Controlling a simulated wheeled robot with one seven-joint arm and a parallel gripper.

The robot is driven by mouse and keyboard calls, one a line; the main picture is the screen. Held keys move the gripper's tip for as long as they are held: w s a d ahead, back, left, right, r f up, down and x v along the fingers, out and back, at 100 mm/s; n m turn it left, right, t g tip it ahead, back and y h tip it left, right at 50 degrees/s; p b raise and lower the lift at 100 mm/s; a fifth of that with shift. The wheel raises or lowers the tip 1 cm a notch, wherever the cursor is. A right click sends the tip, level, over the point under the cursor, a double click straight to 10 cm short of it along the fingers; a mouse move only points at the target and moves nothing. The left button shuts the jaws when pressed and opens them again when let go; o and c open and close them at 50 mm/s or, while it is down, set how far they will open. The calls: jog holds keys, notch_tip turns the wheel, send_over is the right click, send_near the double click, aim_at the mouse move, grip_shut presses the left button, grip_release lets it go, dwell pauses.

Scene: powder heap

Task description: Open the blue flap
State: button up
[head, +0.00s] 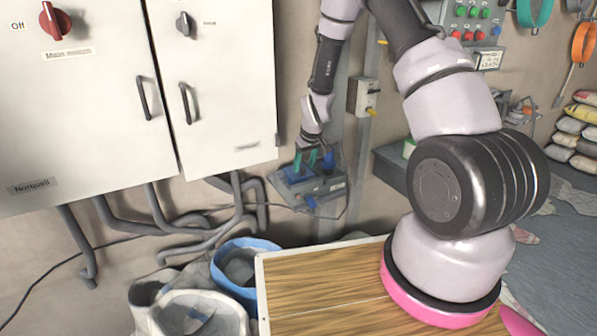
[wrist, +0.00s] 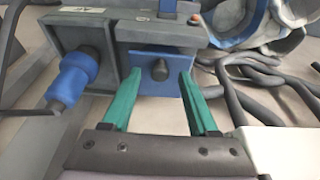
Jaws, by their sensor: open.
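The blue flap (wrist: 180,62) is a flat plate with a dark round knob (wrist: 160,70) on the front of a grey box (wrist: 80,30). It appears to sit against the box front. The box (head: 318,198) hangs low on the wall in the head view, where the flap cannot be told apart from its other blue parts. My gripper (wrist: 159,76) is open, its green fingers on either side of the knob. Its fingertips are close to the flap; whether they touch it cannot be told. In the head view my gripper (head: 306,158) is at the box.
A blue plug (wrist: 70,78) sticks out beside the flap. Grey hoses (wrist: 265,85) and sacks lie close by. White cabinets (head: 225,75) stand left of my arm. A small switch box (head: 364,97) is on the wall. A wooden tabletop (head: 320,285) lies in front.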

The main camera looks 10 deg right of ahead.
jog(key=shift+x, duration=1.1)
dwell(0.3)
jog(key=shift+r, duration=0.2)
dwell(0.4)
jog(key=shift+c, duration=0.3)
grip_shut()
jog(key=shift+w+a+r, duration=0.1)
jog(key=shift+w+r, duration=0.05)
jog(key=shift+r, duration=0.3)
jog(key=shift+w+r, duration=0.2)
jog(key=shift+r, duration=0.25)
